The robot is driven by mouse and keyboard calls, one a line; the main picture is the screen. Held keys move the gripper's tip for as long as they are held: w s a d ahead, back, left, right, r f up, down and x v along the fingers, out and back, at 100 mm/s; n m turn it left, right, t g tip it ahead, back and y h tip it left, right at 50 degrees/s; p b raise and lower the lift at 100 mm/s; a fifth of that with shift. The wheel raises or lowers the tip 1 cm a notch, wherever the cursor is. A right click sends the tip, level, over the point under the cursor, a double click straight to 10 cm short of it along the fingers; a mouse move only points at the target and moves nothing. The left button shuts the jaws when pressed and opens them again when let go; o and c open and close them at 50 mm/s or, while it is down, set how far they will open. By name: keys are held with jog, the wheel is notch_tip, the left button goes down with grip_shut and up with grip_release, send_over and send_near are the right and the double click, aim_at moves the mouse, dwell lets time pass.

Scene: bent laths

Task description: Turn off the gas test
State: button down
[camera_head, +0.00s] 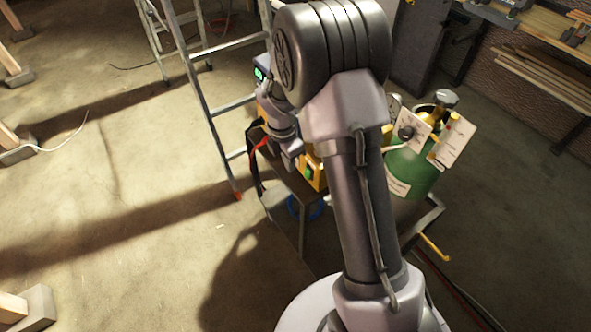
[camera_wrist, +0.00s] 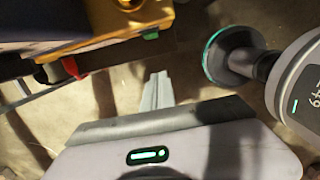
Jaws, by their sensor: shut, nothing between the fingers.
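A yellow machine (camera_head: 316,167) with a green part (camera_head: 308,173) on its near side sits on a dark metal cart (camera_head: 290,183), largely hidden behind my arm. A green gas cylinder (camera_head: 418,170) stands at the right, with a brass top, a gauge and white tags (camera_head: 455,140). My gripper (camera_head: 291,163) is beside the machine, at its left. In the wrist view the yellow machine (camera_wrist: 112,22) and its green part (camera_wrist: 150,35) are at the top. My shut, empty gripper (camera_wrist: 157,78) points towards them, apparently apart. I cannot read the green part's setting.
An aluminium stepladder (camera_head: 203,90) stands left of the cart. A red strap or cable (camera_head: 258,147) hangs at the cart's left side. A blue coil (camera_head: 305,207) is low on the cart. A yellow handle (camera_head: 434,246) sticks out at right.

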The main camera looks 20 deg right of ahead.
aim_at(308, 173)
jog(key=d+f+b, duration=0.1)
jog(key=f, duration=0.2)
jog(key=d+f+b, duration=0.1)
jog(key=f+b, duration=0.1)
jog(key=f, duration=0.1)
jog(key=d+f+b, duration=0.1)
jog(key=f, duration=0.2)
jog(key=shift+w+d+f+b, duration=0.25)
jog(key=shift+w+d+b, duration=0.1)
jog(key=shift+b, duration=0.05)
jog(key=shift+w+d, duration=0.1)
jog(key=shift+d, duration=0.4)
jog(key=shift+r, duration=0.1)
